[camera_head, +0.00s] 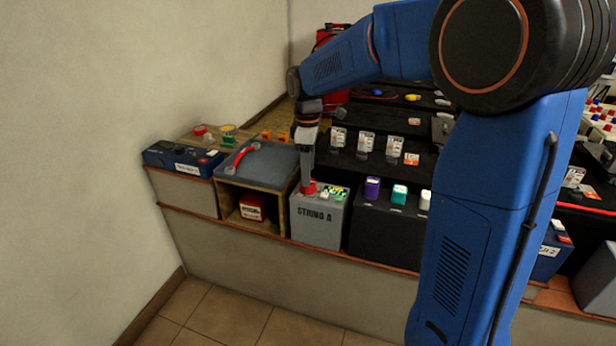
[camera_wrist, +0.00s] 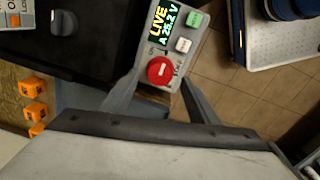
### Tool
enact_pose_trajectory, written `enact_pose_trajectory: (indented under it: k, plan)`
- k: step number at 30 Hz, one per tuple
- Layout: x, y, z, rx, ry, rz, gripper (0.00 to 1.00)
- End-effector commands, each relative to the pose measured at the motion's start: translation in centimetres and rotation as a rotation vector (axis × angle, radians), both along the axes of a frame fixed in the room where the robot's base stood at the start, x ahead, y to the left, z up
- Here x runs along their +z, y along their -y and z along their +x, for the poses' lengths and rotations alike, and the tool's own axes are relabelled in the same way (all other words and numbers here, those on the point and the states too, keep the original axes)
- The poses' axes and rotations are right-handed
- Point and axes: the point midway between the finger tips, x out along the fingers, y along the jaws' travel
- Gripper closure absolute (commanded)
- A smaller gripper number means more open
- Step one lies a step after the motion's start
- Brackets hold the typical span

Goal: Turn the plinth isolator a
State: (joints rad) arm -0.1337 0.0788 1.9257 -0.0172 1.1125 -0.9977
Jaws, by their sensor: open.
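In the wrist view my gripper (camera_wrist: 159,80) is open, with one finger on each side of the knob. I cannot tell whether the fingers touch it. Beside the knob, a display (camera_wrist: 164,25) reads "LIVE A 25.2 V".

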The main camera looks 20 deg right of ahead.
Motion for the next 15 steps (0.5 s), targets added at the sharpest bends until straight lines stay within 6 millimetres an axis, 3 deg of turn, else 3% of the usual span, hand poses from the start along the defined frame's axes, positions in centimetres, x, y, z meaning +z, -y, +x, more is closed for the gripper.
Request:
enact_pose_trajectory:
  k: [6, 15]
  plan:
    - [-2.3, 0.0, 0.1, 0.000, -0.001, 0.000, 0.45]
    - [-2.9, 0.0, 0.1, 0.000, 0.000, 0.000, 0.45]
